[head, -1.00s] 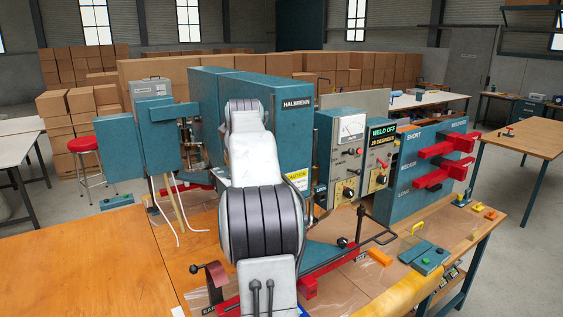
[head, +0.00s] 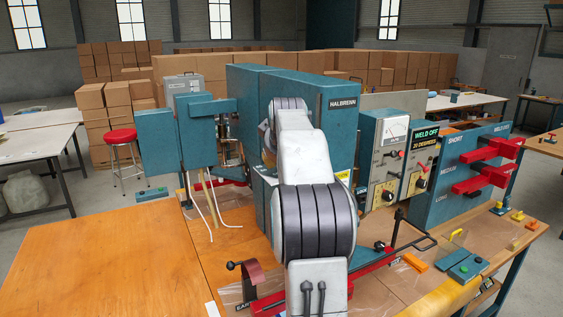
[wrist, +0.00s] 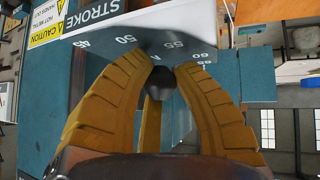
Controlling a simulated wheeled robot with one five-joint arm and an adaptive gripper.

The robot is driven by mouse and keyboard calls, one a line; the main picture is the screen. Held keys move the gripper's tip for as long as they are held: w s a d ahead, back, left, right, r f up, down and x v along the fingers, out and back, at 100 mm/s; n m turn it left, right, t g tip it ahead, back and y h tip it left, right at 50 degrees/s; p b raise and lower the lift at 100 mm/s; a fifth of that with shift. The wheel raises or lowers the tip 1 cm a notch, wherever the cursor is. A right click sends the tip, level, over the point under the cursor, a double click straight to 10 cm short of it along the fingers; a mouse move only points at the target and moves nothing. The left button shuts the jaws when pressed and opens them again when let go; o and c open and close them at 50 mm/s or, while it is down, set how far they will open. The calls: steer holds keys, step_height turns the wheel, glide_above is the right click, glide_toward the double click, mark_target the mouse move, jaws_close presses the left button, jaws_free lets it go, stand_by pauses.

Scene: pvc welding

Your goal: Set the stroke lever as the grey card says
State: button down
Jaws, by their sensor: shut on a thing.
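In the wrist view, the yellow fingers of my gripper (wrist: 162,78) close around a dark round knob (wrist: 161,84), which appears to be the stroke lever's end. A white scale plate marked STROKE (wrist: 150,28) lies just beyond the knob, with 45, 50, 55 and 60 visible. The knob appears between the 50 and 55 marks, but the exact setting cannot be read. In the head view, my arm hides the lever and most of my gripper at the teal HALBRENN machine (head: 335,130). A grey panel (head: 183,86) stands at the left; I cannot tell whether it is the card.
A caution label shows in the wrist view (wrist: 45,20). The wooden table (head: 110,260) is clear at the front left.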

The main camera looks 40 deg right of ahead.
steer(key=shift+r, duration=0.55)
steer(key=c, duration=1.2)
jaws_free()
steer(key=shift+a+f, duration=0.1)
steer(key=shift+o, duration=1.2)
steer(key=shift+f, duration=0.2)
steer(key=v, duration=1.2)
steer(key=shift+c, duration=0.3)
